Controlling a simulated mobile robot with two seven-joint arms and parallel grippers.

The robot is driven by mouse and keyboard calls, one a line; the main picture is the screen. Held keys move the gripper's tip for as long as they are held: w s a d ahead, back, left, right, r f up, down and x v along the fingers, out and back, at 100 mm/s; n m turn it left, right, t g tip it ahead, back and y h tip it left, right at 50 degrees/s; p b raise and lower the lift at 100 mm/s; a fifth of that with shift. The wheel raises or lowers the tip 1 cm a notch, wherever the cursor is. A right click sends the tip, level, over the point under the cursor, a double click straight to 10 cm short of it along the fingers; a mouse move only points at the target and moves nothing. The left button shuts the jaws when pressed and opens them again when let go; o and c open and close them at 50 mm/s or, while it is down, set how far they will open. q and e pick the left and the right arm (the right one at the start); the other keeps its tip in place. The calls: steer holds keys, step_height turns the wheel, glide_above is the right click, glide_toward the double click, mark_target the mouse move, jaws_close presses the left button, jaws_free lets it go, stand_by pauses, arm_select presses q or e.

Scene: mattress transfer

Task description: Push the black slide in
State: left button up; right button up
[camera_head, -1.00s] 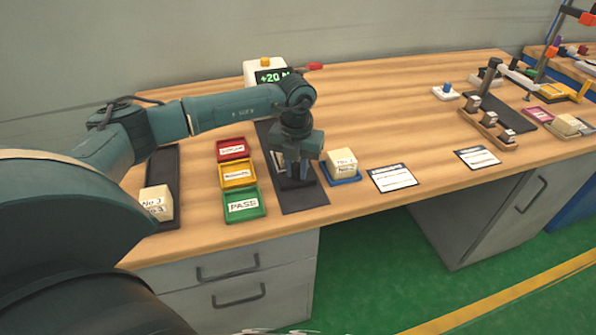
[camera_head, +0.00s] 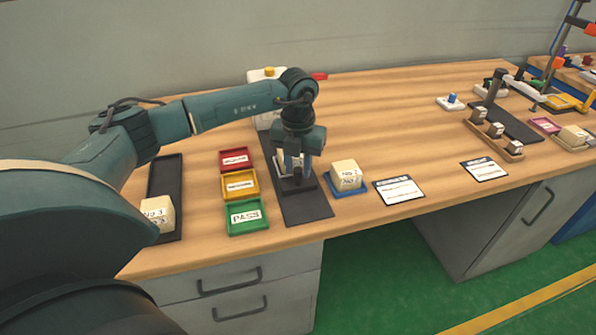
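My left gripper (camera_head: 297,165) points down over the long dark mat (camera_head: 307,209) in the middle of the table. A small black piece (camera_head: 298,184), which looks like the black slide, is low on this mat right at the fingertips. I cannot tell whether the fingers touch it or grip it. A pale plate shows partly behind the fingers. The gripper and wrist hide much of the slide and what lies behind it. The box with the yellow knob (camera_head: 268,72) stands at the mat's far end, its display covered by my arm. My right gripper is not in view.
Red (camera_head: 235,159), yellow (camera_head: 239,185) and green (camera_head: 245,217) trays lie left of the mat. A cream block (camera_head: 346,174) sits on a blue tray close on the right. Another block (camera_head: 158,213) is in a black tray at left.

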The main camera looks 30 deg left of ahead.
arm_select(q)
step_height(320, 180, up, 11)
stand_by(0.3)
step_height(320, 180, down, 13)
steer(key=m+p, duration=0.1)
steer(key=m, duration=2.1)
steer(key=shift+d+m+p, duration=0.1)
steer(key=shift+m+p, duration=0.2)
steer(key=shift+p, duration=0.1)
steer(key=shift+c, duration=0.2)
jaws_close()
